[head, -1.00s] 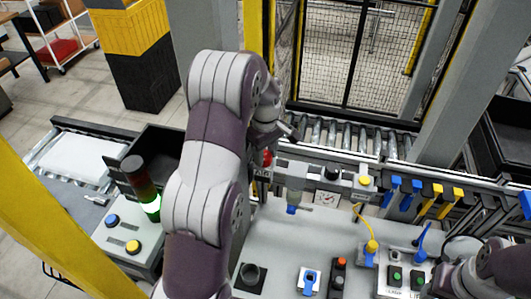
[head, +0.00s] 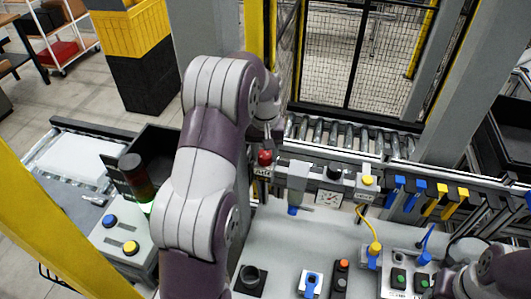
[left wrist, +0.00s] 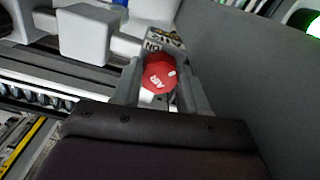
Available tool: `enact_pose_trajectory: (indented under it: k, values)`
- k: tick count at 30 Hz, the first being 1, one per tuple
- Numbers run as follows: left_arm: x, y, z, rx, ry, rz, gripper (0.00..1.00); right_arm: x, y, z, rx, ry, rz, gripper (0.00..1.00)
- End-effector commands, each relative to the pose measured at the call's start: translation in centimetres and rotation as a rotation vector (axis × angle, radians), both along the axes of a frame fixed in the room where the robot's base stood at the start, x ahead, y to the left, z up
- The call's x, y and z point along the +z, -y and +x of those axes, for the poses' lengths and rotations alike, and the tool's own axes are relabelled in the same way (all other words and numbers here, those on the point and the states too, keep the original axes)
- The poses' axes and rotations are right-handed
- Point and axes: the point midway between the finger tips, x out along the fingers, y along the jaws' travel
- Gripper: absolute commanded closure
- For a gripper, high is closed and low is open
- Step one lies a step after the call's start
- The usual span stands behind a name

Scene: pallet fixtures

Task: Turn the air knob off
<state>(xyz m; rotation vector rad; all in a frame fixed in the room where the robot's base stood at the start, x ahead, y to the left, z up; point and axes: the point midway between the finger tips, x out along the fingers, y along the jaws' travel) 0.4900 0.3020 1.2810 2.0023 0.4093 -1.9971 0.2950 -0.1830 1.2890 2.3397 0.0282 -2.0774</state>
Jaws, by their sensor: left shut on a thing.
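In the head view the red knob (head: 265,157) sits at the left end of the grey fixture rail, just below my left wrist. My left gripper (left wrist: 160,78) is shut on the knob, one finger on each side of it. In the head view my left arm hides most of this gripper. My right arm shows at the lower right of the head view, its gripper not visible.
A black knob (head: 333,174), a gauge (head: 327,199) and a yellow button (head: 367,181) line the rail. A yellow cable (head: 368,222) and blue connectors stand right. A button box (head: 122,230) with a signal lamp stands left.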

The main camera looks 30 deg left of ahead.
Motion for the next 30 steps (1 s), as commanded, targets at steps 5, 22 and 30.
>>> enact_pose_trajectory:
  k: [5,22,30]
  values:
    - [-0.43,0.04,-0.25,-0.093,-0.011,-0.003,0.87,-0.29,0.00,0.00,0.000,0.000,0.000,0.57]
    - [-0.42,0.03,-0.31,-0.185,-0.012,-0.004,0.87,-0.42,0.00,0.00,0.000,0.000,0.000,0.57]
    - [-0.43,0.04,-0.32,-0.185,-0.012,-0.004,0.37,-0.43,0.00,0.00,0.000,0.000,0.000,0.57]
